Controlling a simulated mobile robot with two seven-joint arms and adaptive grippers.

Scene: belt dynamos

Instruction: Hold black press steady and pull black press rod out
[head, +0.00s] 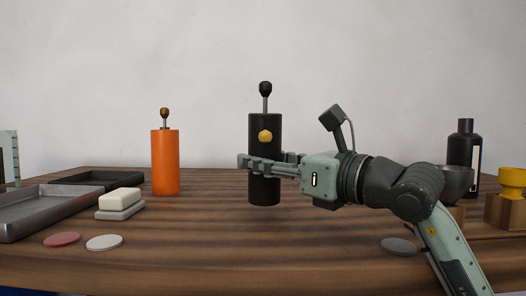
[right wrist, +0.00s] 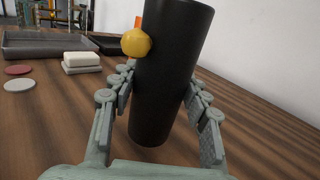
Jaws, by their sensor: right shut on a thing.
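The black press (head: 264,190) stands upright on the wooden table, a tall black cylinder with a yellow knob (head: 265,136) on its side. Its rod (head: 265,98) with a dark knob sticks up a short way from the top. My right gripper (head: 270,163) comes in from the right and is shut on the press body around mid-height. In the right wrist view the press (right wrist: 165,95) stands between the two fingers, and its top is cut off by the frame edge. My left gripper is not in view.
An orange press (head: 165,162) with its own rod stands to the left. Soap (head: 120,198) on a dish, a grey tray (head: 40,222) and several coasters (head: 104,242) lie at left. A black bottle (head: 462,150), dark bowl (head: 456,182) and yellow cup (head: 512,177) stand at right.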

